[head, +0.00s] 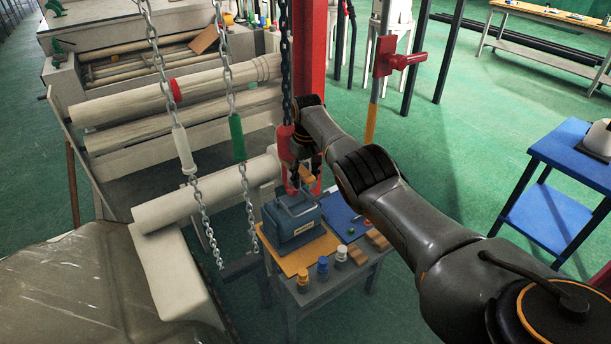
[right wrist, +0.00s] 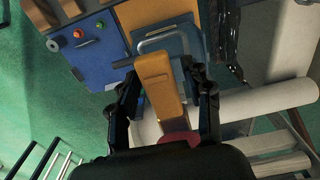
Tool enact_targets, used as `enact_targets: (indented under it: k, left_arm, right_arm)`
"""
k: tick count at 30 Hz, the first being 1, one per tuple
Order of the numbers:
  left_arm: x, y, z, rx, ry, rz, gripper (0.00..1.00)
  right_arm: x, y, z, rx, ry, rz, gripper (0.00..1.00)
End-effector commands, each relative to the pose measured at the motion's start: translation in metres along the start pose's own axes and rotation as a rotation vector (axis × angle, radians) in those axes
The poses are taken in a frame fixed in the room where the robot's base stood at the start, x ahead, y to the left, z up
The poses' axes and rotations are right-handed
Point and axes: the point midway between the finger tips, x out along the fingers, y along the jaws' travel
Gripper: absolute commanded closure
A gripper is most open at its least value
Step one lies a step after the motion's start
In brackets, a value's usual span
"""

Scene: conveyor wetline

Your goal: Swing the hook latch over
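A red hoist hook (head: 286,146) hangs on a dark chain in the head view, beside the red post. Its orange-yellow latch (head: 307,174) shows below my right wrist. In the right wrist view the latch (right wrist: 155,80) is a broad yellow bar with a red part (right wrist: 180,138) at its near end. My right gripper (right wrist: 160,85) is open, with one finger on each side of the latch; I cannot tell whether either touches it. In the head view the right gripper (head: 308,182) is partly hidden behind its wrist. My left gripper is not in view.
Below the hook, a blue toolbox (head: 292,220) with a raised handle stands on a small table (head: 309,302). Several small bottles and wooden blocks lie around it. Light chains (head: 232,100) and white rollers (head: 180,92) are at the left.

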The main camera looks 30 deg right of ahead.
Motion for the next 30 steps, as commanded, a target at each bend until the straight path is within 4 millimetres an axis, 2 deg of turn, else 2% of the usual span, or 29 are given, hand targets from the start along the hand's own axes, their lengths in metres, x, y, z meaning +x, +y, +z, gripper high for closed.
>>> enact_targets:
  k: [8,13,17,24,30]
  left_arm:
    - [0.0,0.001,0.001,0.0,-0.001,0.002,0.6]
    - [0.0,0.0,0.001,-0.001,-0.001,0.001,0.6]
    - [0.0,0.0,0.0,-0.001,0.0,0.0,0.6]
    - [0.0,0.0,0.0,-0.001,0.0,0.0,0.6]
    - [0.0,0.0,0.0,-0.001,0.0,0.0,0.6]
  right_arm:
    - [-0.002,0.0,-0.001,0.0,0.003,0.0,0.47]
    - [-0.012,0.0,-0.002,0.0,0.006,0.0,0.47]
    - [-0.031,0.0,-0.002,0.0,0.007,0.001,0.47]
    - [-0.085,0.001,-0.002,0.0,0.006,0.001,0.47]
    - [-0.113,0.0,-0.001,0.0,0.004,0.0,0.47]
